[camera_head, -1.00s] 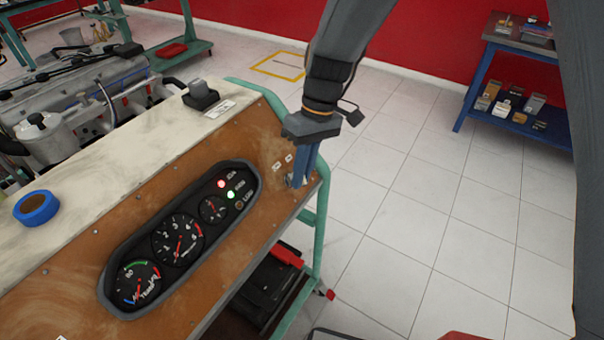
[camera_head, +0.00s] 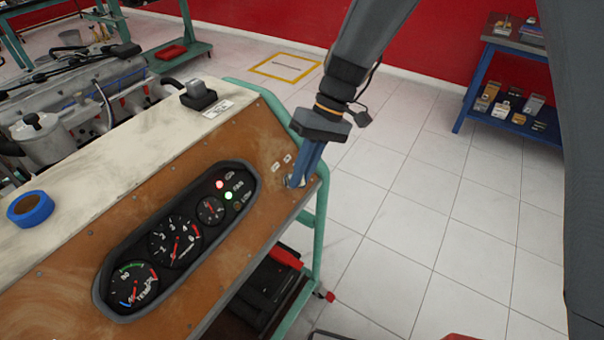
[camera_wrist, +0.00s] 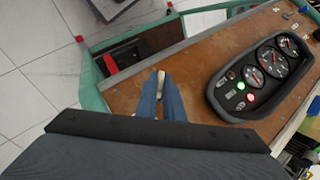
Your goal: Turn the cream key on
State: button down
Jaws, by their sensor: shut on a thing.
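The cream key (camera_wrist: 160,79) shows between the blue fingertips of my gripper in the wrist view. It is at the brown wooden instrument panel (camera_head: 262,150), near the panel's right end in the head view. My gripper (camera_head: 296,181) reaches down to that spot and is shut on the key, its fingers tilted to the right at the top. In the head view the fingers mostly hide the key, and its exact angle cannot be read. My gripper's fingers (camera_wrist: 161,86) also show in the wrist view.
A dark gauge cluster (camera_head: 178,235) with lit red and green lamps sits beside the key. A blue tape roll (camera_head: 31,208) and a dark switch box (camera_head: 198,97) rest on the top board. A teal frame (camera_head: 319,225) edges the panel; open tiled floor lies right.

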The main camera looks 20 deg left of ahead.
jog(key=c, duration=1.9)
grip_release()
jog(key=shift+o, duration=0.2)
jog(key=b+v, duration=0.2)
jog(key=v, duration=0.5)
jog(key=shift+r, duration=0.35)
jog(key=shift+w+d, duration=0.1)
jog(key=shift+w, duration=0.05)
jog(key=s+d+f+m+t+h, duration=0.1)
jog(key=s+d+m+t, duration=0.1)
jog(key=d, duration=0.8)
jog(key=s+d+f+m+t+h, duration=0.1)
jog(key=s+d+m+t, duration=0.1)
jog(key=d, duration=0.9)
jog(key=s+d+f+m+t+h, duration=0.1)
jog(key=d+m, duration=0.4)
jog(key=d, duration=0.6)
jog(key=shift+s+f+t, duration=0.5)
jog(key=shift+s+f, duration=0.15)
jog(key=shift+s, duration=0.55)
